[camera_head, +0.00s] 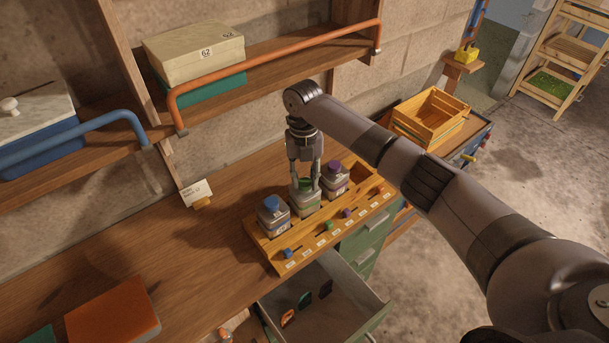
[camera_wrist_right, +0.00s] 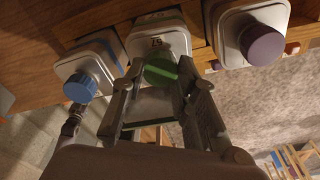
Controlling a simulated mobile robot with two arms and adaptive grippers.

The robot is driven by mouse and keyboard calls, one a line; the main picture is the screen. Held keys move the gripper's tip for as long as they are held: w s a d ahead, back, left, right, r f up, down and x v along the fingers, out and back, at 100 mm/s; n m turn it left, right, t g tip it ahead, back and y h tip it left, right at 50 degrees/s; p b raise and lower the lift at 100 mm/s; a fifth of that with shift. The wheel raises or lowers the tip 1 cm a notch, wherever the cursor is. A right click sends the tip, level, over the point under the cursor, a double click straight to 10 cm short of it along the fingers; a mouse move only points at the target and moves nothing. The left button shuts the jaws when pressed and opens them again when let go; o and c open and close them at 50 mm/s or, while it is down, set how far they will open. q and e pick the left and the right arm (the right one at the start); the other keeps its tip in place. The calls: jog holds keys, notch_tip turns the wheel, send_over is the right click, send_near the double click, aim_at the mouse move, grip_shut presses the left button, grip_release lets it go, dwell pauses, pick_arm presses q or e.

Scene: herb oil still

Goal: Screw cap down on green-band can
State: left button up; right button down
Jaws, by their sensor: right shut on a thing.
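The green-band can (camera_head: 305,203) stands in the wooden rack (camera_head: 262,243) between two other cans. Its green cap (camera_head: 307,184) is on top, between the fingers of my right gripper (camera_head: 306,186). In the right wrist view the green cap (camera_wrist_right: 160,70) shows between the two fingertips of the right gripper (camera_wrist_right: 158,85), which is shut on it. The can (camera_wrist_right: 158,38) is right beyond the cap. The cap appears to be at the can's neck; how far down it sits cannot be told. My left gripper is not in view.
A blue-capped can (camera_head: 272,216) and a purple-capped can (camera_head: 335,180) stand close on either side. An open drawer (camera_head: 345,290) is below.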

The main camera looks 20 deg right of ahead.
jog(key=m+p, duration=0.2)
jog(key=m, duration=0.1)
jog(key=shift+d+m, duration=0.15)
jog(key=shift+m, duration=0.15)
jog(key=shift+m+y+p, duration=0.3)
jog(key=shift+m+p, duration=1.2)
jog(key=shift+m, duration=0.2)
jog(key=shift+f+m, duration=0.15)
jog(key=shift+m, duration=0.45)
jog(key=m, duration=0.3)
jog(key=shift+s+t, duration=0.1)
jog(key=shift+t, duration=0.3)
jog(key=m, duration=0.4)
jog(key=shift+m+t+y, duration=0.3)
jog(key=shift+m, duration=0.1)
jog(key=m, duration=0.2)
jog(key=shift+m, duration=0.4)
jog(key=c, duration=1.2)
grip_release()
